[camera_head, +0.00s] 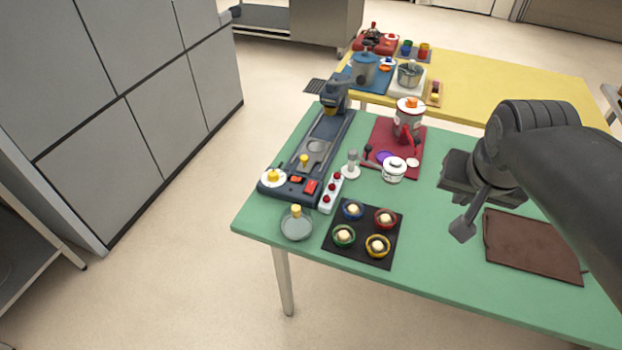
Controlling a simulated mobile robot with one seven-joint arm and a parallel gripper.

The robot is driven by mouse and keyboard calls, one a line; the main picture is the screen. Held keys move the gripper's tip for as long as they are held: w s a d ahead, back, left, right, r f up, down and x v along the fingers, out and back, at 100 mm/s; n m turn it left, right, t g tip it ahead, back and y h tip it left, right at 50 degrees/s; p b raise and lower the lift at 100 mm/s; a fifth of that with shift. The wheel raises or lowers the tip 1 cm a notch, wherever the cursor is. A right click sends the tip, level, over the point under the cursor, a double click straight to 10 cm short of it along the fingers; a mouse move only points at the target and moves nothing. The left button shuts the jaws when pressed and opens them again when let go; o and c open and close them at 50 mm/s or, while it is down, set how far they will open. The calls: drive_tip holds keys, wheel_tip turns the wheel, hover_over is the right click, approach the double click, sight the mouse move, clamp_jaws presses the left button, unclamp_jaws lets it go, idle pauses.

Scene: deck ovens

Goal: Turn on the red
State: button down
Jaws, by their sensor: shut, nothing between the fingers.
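A long dark blue-grey device (325,143) lies along the left side of the green table. At its near end are a red switch (311,187) and a smaller orange-red switch (296,179), next to yellow knobs. Beside it lies a white strip (325,206) with red round buttons (333,187). Whether any switch is on or off is too small to tell. My gripper (462,230) is shut and empty. It hangs over the right part of the table, well to the right of the switches and apart from them.
A dark tray (365,258) with several coloured bowls, a glass lidded dish (297,226), a small white pot (394,170) and a red mat (381,133) stand nearby. A brown board (533,248) lies at right. A yellow table (487,88) stands behind.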

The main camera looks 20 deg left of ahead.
sight(313, 183)
drive_tip(key=w+a+f, duration=0.2)
drive_tip(key=w+a, duration=0.3)
drive_tip(key=a, duration=0.3)
drive_tip(key=w+a+f, duration=0.2)
drive_tip(key=w+a, duration=0.2)
drive_tip(key=a, duration=0.4)
drive_tip(key=a+f, duration=0.3)
drive_tip(key=a, duration=0.5)
drive_tip(key=w+a+f, duration=0.1)
drive_tip(key=a+f, duration=0.2)
drive_tip(key=a, duration=0.5)
drive_tip(key=shift+f+g, duration=0.3)
drive_tip(key=shift+f, duration=0.05)
drive_tip(key=shift+w+a+f, duration=0.1)
drive_tip(key=shift+w, duration=0.05)
drive_tip(key=x, duration=1.3)
drive_tip(key=shift+f, duration=0.4)
drive_tip(key=shift+w, duration=0.1)
